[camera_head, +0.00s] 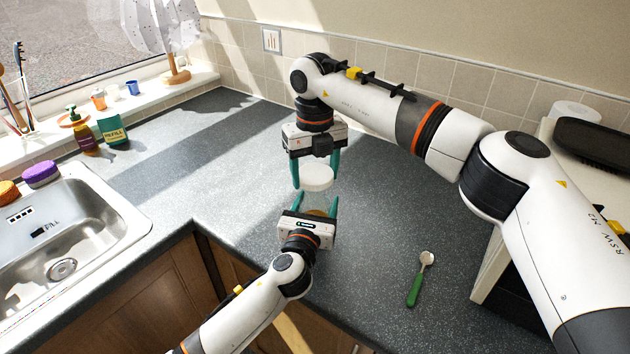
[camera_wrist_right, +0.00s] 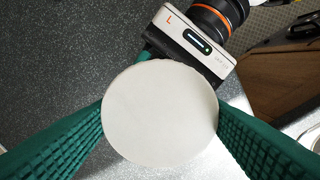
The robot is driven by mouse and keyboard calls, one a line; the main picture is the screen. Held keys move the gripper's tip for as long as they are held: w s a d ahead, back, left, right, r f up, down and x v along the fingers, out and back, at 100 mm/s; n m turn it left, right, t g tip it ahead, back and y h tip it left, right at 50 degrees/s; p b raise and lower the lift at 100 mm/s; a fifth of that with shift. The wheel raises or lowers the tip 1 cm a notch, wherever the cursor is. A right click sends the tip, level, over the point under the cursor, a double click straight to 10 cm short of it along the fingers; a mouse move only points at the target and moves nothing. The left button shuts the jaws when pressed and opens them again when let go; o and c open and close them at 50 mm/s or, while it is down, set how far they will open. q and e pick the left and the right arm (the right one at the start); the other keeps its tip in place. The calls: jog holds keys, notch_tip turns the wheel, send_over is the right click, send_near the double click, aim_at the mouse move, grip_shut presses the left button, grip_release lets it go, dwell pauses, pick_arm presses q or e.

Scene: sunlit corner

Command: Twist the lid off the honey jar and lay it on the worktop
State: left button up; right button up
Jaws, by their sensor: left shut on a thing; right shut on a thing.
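The white round lid (camera_head: 316,177) is held level between the green fingers of my right gripper (camera_head: 315,180), which is shut on its sides. In the right wrist view the lid (camera_wrist_right: 160,115) fills the middle and hides what is under it. The honey jar (camera_head: 317,213) shows only as a small amber patch between the fingers of my left gripper (camera_head: 316,203), which is shut on it. The lid appears apart from the jar, with a strip of dark worktop between them. The grey speckled worktop (camera_head: 250,160) lies below both.
A spoon with a green handle (camera_head: 414,289) lies to the right. The sink (camera_head: 75,235) is at the left, with a purple-topped thing (camera_head: 41,174) by it. A soap bottle (camera_head: 83,137) and a green box (camera_head: 113,131) stand beyond. Worktop left of my right gripper is clear.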

pick_arm(q)
jog(key=o, duration=2)
jog(key=shift+c, duration=0.2)
